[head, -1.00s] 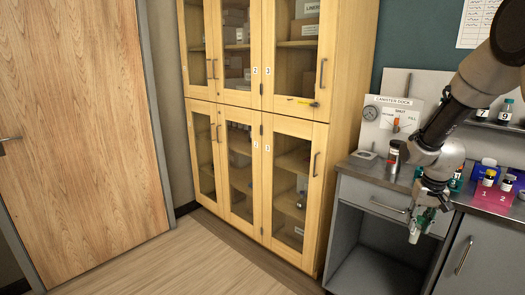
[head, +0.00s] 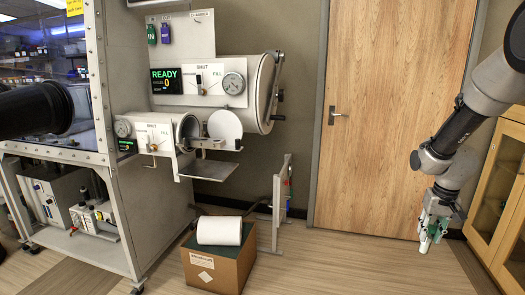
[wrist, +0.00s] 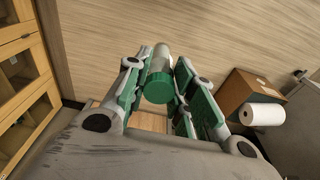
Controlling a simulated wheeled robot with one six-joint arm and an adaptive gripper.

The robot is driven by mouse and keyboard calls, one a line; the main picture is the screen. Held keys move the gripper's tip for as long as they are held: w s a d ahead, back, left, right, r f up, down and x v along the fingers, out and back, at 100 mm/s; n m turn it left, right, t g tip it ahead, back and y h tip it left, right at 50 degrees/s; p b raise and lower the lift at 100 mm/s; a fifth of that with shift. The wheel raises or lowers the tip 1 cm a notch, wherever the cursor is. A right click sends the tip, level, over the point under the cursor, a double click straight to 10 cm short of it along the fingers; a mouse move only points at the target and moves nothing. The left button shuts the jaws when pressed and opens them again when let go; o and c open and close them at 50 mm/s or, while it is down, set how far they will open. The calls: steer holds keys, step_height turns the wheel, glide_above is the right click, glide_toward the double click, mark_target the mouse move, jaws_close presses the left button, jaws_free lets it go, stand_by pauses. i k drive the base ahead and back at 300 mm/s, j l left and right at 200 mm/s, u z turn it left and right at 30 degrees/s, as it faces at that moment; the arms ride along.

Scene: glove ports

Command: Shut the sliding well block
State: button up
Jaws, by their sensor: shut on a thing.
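My gripper (head: 431,240) hangs fingers-down at the right of the head view, in front of the wooden door. In the wrist view its green-padded fingers are closed around a small cylinder with a green end (wrist: 159,88) and a pale grey body. In the head view the held cylinder is hard to tell from the fingers. It is held in the air, apart from other things. I cannot make out a sliding well block in either view.
A glovebox stands left, with a large round chamber (head: 266,92) and a smaller port whose round lid (head: 225,125) stands open above a tray (head: 208,170). A cardboard box (head: 213,268) with a white roll (head: 220,231) and a metal stand (head: 280,205) occupy the floor. Floor before the door (head: 395,120) is clear.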

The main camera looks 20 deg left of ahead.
mark_target(205, 145)
steer(key=l+u, duration=0.25)
steer(key=u, duration=0.2)
steer(key=l+u, duration=0.3)
steer(key=u, duration=0.15)
steer(key=l+u, duration=0.25)
steer(key=u, duration=0.2)
